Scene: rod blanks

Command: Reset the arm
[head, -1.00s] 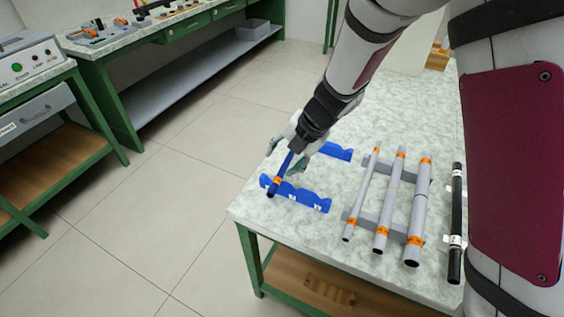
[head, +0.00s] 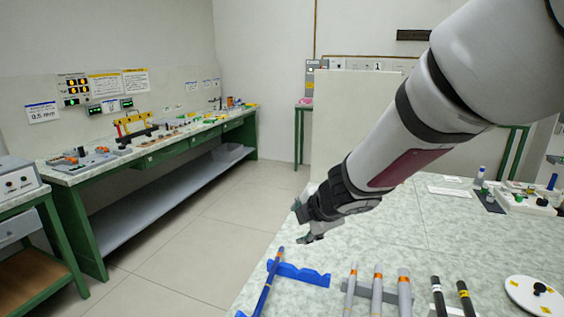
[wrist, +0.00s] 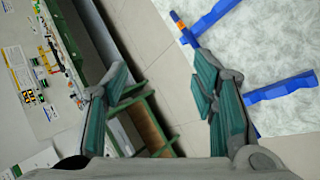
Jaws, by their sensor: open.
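My gripper (head: 306,222) is raised above the far left part of the table in the head view. It is open, and nothing shows between its fingers (wrist: 160,105) in the wrist view. A blue rod (head: 266,284) with an orange band near its far end lies across the blue notched rack (head: 303,275). The gripper is above and apart from the rod. In the wrist view the orange-banded end of the rod (wrist: 183,28) shows beyond the right finger.
Several grey rods with orange bands (head: 377,290) rest on a grey rack at the table's front. Black rods (head: 465,297) lie to their right. A white round plate (head: 535,296) sits further right. The mid table (head: 400,232) is clear. A green workbench (head: 150,160) stands at left.

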